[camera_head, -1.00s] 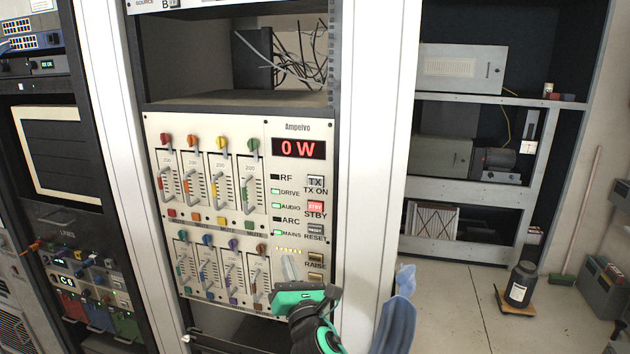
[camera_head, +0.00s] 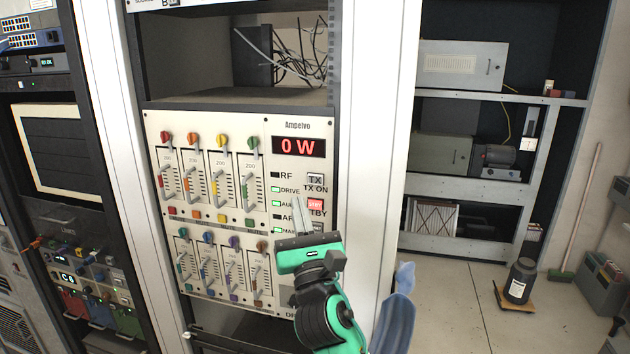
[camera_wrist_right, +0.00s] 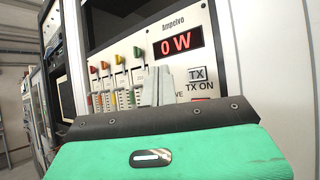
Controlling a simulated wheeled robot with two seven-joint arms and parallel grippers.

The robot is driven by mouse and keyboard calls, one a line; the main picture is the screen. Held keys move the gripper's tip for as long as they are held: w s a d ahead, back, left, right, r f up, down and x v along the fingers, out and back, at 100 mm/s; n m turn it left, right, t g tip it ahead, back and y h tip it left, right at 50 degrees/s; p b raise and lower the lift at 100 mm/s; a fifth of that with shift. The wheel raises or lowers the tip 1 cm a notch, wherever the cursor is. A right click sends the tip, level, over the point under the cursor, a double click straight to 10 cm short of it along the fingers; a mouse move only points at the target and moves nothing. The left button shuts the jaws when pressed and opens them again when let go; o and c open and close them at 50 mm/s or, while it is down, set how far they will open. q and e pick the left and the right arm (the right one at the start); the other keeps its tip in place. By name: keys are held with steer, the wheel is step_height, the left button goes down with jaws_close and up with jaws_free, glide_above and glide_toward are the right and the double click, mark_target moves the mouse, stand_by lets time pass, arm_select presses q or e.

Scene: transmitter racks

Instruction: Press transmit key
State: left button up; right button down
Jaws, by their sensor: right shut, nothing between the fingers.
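The transmit key is the grey TX button (camera_head: 315,180) labelled TX ON, on the right part of the white Ampelvo panel (camera_head: 297,125). It also shows in the right wrist view (camera_wrist_right: 198,75), right of the fingertips. The red display above (camera_head: 299,147) reads 0 W. My right gripper (camera_head: 301,203) is shut and empty, its fingers pointing up in front of the panel, below and left of the TX button. It covers parts of the indicator column and lower buttons. In the head view I cannot tell whether the fingertips touch the panel. My left gripper is out of view.
A red STBY button (camera_head: 315,204) sits just below the TX button. Sliders with coloured knobs (camera_head: 222,141) fill the panel's left part. A white rack post (camera_head: 370,150) stands to the right. An empty shelf bay with loose cables (camera_head: 300,60) is above.

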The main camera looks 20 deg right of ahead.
mark_target(315, 180)
steer(key=shift+w+d+b, duration=0.2)
steer(key=shift+w+d, duration=0.6)
steer(key=shift+w, duration=0.4)
steer(key=shift+w+d+b, duration=0.2)
steer(key=shift+w+d, duration=0.6)
steer(key=shift+w, duration=0.35)
steer(key=shift+w+d+b, duration=0.2)
steer(key=shift+w+d, duration=0.6)
steer(key=shift+w, duration=0.4)
steer(key=shift+w, duration=0.1)
steer(key=shift+w+d, duration=0.25)
steer(key=shift+w+d, duration=0.2)
steer(key=shift+w, duration=0.05)
steer(key=shift+s+a, duration=0.45)
steer(key=shift+s, duration=0.2)
